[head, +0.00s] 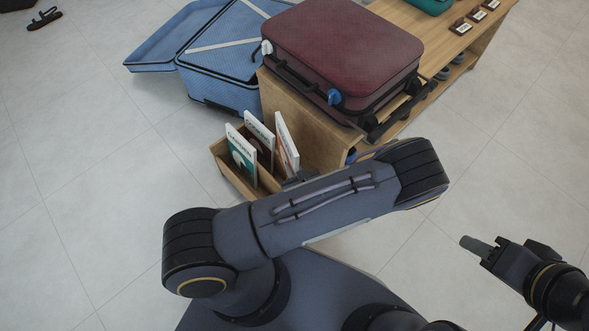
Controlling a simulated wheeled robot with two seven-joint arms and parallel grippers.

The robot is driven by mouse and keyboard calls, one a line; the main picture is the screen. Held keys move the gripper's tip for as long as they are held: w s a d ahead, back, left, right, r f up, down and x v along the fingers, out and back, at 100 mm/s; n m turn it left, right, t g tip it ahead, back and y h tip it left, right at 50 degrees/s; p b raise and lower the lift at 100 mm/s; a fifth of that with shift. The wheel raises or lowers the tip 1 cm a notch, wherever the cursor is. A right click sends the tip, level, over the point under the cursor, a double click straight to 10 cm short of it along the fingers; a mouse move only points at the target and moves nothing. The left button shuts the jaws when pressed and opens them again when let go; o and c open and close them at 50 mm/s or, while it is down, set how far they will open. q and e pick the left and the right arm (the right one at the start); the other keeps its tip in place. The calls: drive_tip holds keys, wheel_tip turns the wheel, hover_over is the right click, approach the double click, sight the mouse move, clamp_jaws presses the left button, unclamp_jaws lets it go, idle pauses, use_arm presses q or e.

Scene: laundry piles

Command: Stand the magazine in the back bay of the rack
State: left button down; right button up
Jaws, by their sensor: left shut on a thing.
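A wooden magazine rack (233,179) stands on the floor beside the bench. A teal-and-white magazine (241,154) and a dark red-and-white magazine (260,138) stand in it, leaning slightly. A third magazine, white with an orange-brown cover (287,146), is upright at the rack's right side, its lower edge hidden. My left gripper (298,178) is shut on this third magazine at its lower right; my forearm covers most of the gripper and the rack's near right part. I cannot tell whether this magazine touches the rack floor. My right gripper (477,247) is empty at the right, away from the rack.
A wooden bench (455,47) behind the rack carries a closed dark red suitcase (342,47) and small labelled dark items (461,27). An open blue suitcase (222,65) lies behind the rack. Dark sandals (44,18) lie far left. The left floor is clear.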

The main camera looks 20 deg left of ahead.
use_arm(q)
drive_tip(key=shift+f+b, duration=0.4)
drive_tip(key=shift+f, duration=0.05)
drive_tip(key=c, duration=1.5)
unclamp_jaws()
drive_tip(key=shift+o, duration=0.2)
